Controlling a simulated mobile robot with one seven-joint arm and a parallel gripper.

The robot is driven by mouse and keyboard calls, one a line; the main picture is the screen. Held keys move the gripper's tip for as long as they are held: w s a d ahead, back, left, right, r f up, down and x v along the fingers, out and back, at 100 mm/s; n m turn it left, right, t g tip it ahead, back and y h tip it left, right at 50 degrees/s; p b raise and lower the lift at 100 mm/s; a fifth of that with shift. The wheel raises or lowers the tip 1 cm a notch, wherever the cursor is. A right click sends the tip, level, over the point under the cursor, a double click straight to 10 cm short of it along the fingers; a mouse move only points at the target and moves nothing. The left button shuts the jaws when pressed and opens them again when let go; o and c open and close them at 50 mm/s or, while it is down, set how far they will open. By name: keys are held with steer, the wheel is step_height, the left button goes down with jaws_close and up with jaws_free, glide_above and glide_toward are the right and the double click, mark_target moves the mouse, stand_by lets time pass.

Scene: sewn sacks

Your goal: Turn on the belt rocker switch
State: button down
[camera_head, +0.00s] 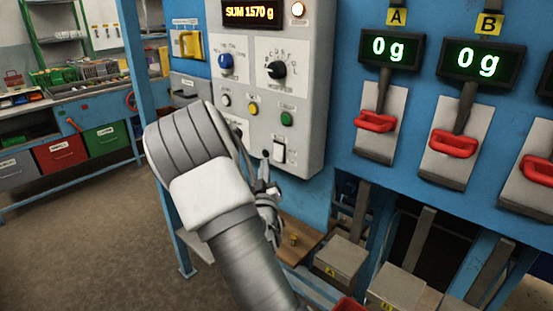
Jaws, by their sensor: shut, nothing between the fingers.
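A grey control panel (303,100) hangs on the blue frame. A white rocker switch (279,150) sits low on its front; its label is too small to read and I cannot tell its position. My gripper (265,158) is shut and empty, with its tip just left of the rocker. I cannot tell whether it touches the panel. My arm hides the panel's lower left part.
The panel also carries a blue knob (226,63), a black dial (277,70), a green button (287,119) and a display (252,15) reading "SUM 1570 g". Red-handled levers (376,122) stand right. Metal boxes (341,259) sit below.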

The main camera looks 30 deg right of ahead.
steer(key=shift+w+d+f, duration=0.15)
steer(key=shift+w+d, duration=0.1)
steer(key=shift+d, duration=0.6)
steer(key=shift+b, duration=0.4)
stand_by(1.1)
steer(key=shift+w+d+b, duration=0.15)
steer(key=shift+d+b, duration=0.2)
steer(key=shift+w+d+f, duration=0.1)
steer(key=shift+w+d, duration=0.05)
steer(key=shift+d, duration=0.15)
stand_by(0.6)
steer(key=shift+a+b, duration=0.1)
steer(key=shift+b, duration=0.25)
steer(key=shift+s+a, duration=0.3)
steer(key=shift+a, duration=0.3)
steer(key=shift+a, duration=0.15)
